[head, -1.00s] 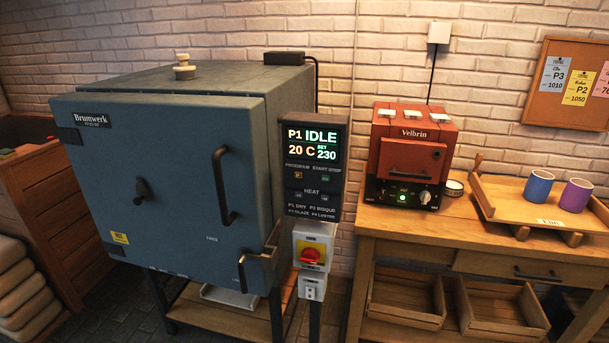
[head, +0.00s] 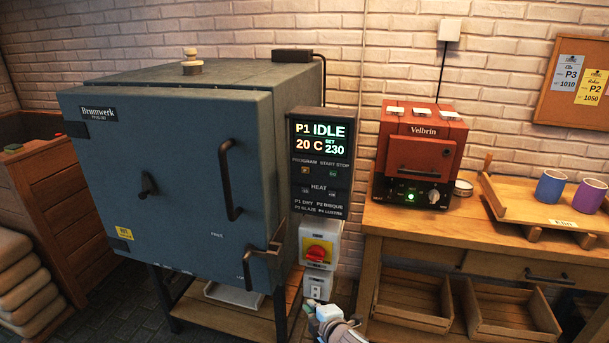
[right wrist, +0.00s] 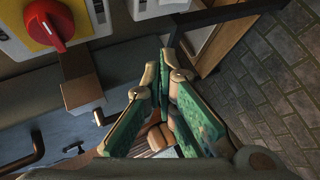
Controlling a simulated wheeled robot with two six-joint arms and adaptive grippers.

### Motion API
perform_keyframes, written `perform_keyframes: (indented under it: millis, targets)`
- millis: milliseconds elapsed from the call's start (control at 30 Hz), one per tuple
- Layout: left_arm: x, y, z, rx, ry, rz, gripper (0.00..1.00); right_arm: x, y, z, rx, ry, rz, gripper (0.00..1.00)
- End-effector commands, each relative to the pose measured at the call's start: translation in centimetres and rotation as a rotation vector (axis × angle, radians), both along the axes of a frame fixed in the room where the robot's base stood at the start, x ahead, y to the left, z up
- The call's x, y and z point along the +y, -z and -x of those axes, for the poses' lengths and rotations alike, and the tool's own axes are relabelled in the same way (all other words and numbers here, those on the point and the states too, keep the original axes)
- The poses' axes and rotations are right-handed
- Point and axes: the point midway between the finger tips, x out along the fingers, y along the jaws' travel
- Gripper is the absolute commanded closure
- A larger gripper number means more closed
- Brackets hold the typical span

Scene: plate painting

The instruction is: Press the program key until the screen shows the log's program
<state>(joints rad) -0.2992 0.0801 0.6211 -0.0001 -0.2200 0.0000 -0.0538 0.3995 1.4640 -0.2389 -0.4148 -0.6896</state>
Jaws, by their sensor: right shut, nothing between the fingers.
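The control panel (head: 320,163) hangs at the right side of the blue-grey kiln (head: 180,180). Its screen (head: 320,138) reads P1 IDLE, 20 C, SET 230. The program key (head: 305,170) glows orange under the word PROGRAM, left of the green start/stop key (head: 333,174). My right gripper (head: 312,308) is low in the head view, below the panel and the red switch, apart from the key. It is shut and empty; its green-padded fingers (right wrist: 163,75) meet at the tips in the right wrist view. My left gripper is out of view.
A red rotary switch (head: 317,253) on a yellow plate is below the panel; it also shows in the right wrist view (right wrist: 45,22). The kiln's latch handle (head: 262,254) juts out nearby. A wooden bench (head: 420,240) with a small red kiln (head: 420,155) stands right. Log notes (head: 567,73) hang on the corkboard.

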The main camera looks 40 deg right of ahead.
Motion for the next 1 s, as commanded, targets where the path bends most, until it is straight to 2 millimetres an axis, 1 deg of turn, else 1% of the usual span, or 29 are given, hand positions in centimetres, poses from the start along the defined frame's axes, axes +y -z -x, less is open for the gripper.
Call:
perform_keyframes:
  millis: [33,67,100,167,200,267,300,400,500,600,667,1000]
  targets:
    - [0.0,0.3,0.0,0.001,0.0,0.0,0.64,-0.2,-3.0,-1.6,-0.049,-0.036,0.072,1.0]
    - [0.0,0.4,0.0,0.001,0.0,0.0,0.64,-0.2,-5.0,-2.4,-0.077,-0.057,0.121,1.0]
    - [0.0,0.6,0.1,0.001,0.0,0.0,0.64,-0.2,-7.6,-3.4,-0.114,-0.083,0.187,1.0]
    - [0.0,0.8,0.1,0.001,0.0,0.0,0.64,0.0,-11.7,-4.6,-0.172,-0.119,0.289,1.0]
    - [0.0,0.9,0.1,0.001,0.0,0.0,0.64,0.2,-14.4,-5.2,-0.209,-0.14,0.359,1.0]
    - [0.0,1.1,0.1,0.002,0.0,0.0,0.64,0.6,-18.5,-5.8,-0.268,-0.165,0.464,1.0]
    - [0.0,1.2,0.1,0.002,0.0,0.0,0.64,1.0,-21.1,-6.0,-0.303,-0.178,0.533,1.0]
    - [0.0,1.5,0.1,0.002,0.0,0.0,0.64,2.0,-26.8,-5.9,-0.382,-0.199,0.684,1.0]
    - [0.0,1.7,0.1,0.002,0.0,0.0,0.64,2.9,-30.7,-5.4,-0.436,-0.205,0.792,1.0]
    - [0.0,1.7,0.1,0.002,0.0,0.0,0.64,3.4,-32.7,-5.0,-0.465,-0.206,0.852,1.0]
    - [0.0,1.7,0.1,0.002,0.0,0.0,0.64,3.6,-33.3,-4.8,-0.472,-0.205,0.868,1.0]
    - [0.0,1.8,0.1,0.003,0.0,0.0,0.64,3.5,-33.3,-4.9,-0.474,-0.206,0.869,1.0]
